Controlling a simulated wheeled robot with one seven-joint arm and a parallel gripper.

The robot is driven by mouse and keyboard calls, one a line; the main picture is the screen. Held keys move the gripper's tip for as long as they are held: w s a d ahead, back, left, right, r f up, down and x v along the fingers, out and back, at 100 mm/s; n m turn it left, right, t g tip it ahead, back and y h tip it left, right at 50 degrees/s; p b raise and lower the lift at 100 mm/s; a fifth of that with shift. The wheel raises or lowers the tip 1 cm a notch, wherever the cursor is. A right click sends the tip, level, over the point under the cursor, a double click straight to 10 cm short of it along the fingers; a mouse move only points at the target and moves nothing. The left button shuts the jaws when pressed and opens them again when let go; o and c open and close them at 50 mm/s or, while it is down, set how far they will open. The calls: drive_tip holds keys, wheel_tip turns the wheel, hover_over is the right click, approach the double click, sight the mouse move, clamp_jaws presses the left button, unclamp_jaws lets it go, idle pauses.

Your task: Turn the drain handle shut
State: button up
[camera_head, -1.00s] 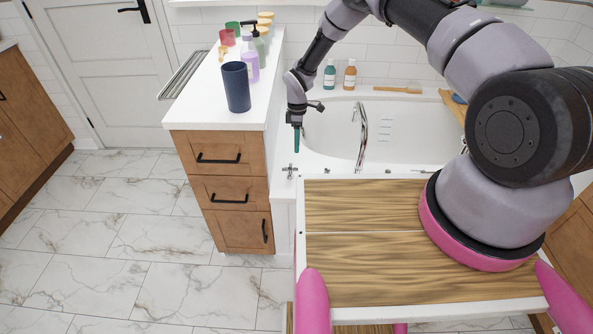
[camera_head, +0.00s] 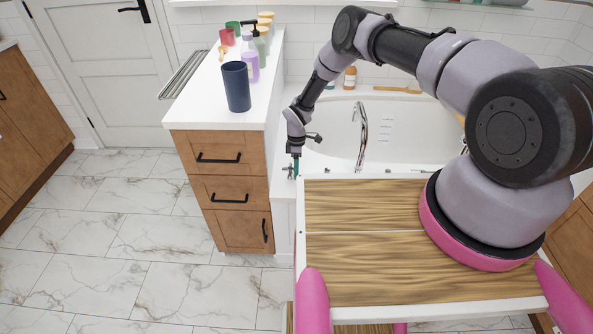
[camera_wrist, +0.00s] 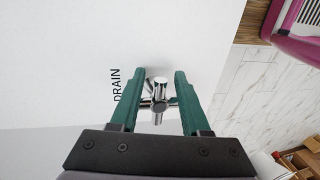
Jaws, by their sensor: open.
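The drain handle (camera_wrist: 160,98) is a chrome cross-shaped knob on the white tub ledge, beside the printed word DRAIN in the wrist view. In the head view a small part of the handle (camera_head: 287,170) shows beside my gripper (camera_head: 296,167), at the near left end of the tub. In the wrist view my gripper (camera_wrist: 152,82) has two green fingers, open, one on each side of the handle. Part of the handle is hidden by the left finger; I cannot tell whether either finger touches it.
The white bathtub (camera_head: 390,140) with a tall chrome faucet (camera_head: 361,130) lies behind and right of my gripper. A wooden drawer cabinet (camera_head: 225,185) stands close on the left, with a dark blue cup (camera_head: 236,87) and bottles on top. The tiled floor (camera_head: 130,250) is clear.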

sight(290, 172)
clamp_jaws()
drive_tip(key=m, duration=0.2)
drive_tip(key=s+m, duration=0.1)
drive_tip(key=m, duration=0.1)
drive_tip(key=shift+y, duration=0.4)
drive_tip(key=m, duration=0.4)
drive_tip(key=s+a+m, duration=0.1)
drive_tip(key=shift+m+t+y, duration=0.4)
drive_tip(key=m, duration=0.4)
drive_tip(key=shift+s+a+t+y, duration=0.2)
drive_tip(key=shift+a+t+y, duration=0.1)
drive_tip(key=shift+a+t, duration=0.1)
drive_tip(key=shift+a+m+t, duration=0.15)
drive_tip(key=shift+a+m, duration=0.05)
drive_tip(key=shift+m, duration=0.8)
drive_tip(key=shift+a+m+t, duration=0.15)
drive_tip(key=shift+m, duration=0.85)
